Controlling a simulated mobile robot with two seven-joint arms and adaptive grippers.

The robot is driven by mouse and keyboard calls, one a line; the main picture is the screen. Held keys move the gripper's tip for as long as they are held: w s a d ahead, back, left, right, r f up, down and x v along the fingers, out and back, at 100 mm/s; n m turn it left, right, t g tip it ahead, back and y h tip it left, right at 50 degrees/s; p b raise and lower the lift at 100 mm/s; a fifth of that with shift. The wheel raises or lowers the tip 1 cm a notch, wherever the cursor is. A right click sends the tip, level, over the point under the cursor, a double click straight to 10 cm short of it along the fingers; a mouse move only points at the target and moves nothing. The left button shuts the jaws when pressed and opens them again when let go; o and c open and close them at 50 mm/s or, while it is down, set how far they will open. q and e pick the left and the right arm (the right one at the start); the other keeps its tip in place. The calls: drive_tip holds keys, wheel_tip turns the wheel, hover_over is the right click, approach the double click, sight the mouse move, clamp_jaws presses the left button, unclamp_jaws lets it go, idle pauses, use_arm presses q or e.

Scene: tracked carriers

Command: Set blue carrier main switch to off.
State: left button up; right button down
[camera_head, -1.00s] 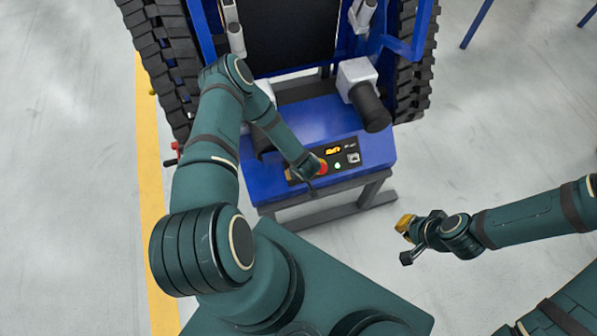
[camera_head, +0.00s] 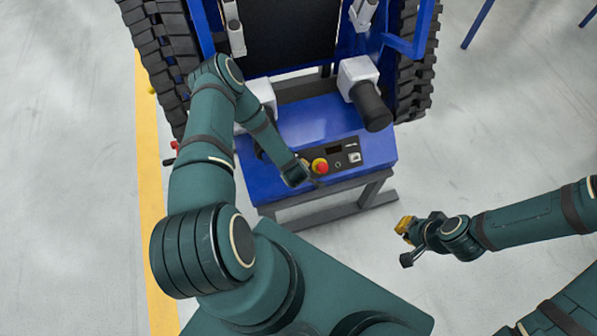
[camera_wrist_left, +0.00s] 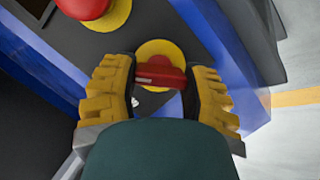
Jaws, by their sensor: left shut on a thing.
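The blue carrier (camera_head: 315,123) has a black control panel (camera_head: 342,152) on its front box. The main switch is a red rotary handle (camera_wrist_left: 158,76) on a round yellow plate, seen in the left wrist view. The handle lies crosswise in that picture. My left gripper (camera_wrist_left: 160,90) is shut on this handle, with one yellow-padded finger at each end. In the head view the left gripper (camera_head: 308,178) is at the panel's left end and mostly hides the switch. The panel display (camera_head: 334,150) is dark. My right gripper (camera_head: 404,241) is open and empty, off to the right.
A red mushroom button (camera_head: 319,165) on a yellow ring sits right beside the switch; it also shows in the left wrist view (camera_wrist_left: 85,6). Black tracks (camera_head: 160,60) flank the carrier. A yellow floor line (camera_head: 150,190) runs at left.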

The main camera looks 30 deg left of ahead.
use_arm(q)
drive_tip(key=n, duration=0.2)
drive_tip(key=n+t+b, duration=0.1)
drive_tip(key=n, duration=0.2)
drive_tip(key=shift+s+f+t, duration=0.1)
drive_tip(key=shift+f+t, duration=0.05)
drive_tip(key=shift+t, duration=0.15)
drive_tip(key=shift+n+t+y, duration=0.3)
drive_tip(key=shift+n+t, duration=0.3)
drive_tip(key=shift+n, duration=1.8)
drive_tip(key=shift+b, duration=0.3)
drive_tip(key=o, duration=1.2)
drive_tip(key=v, duration=1.2)
drive_tip(key=shift+d, duration=0.15)
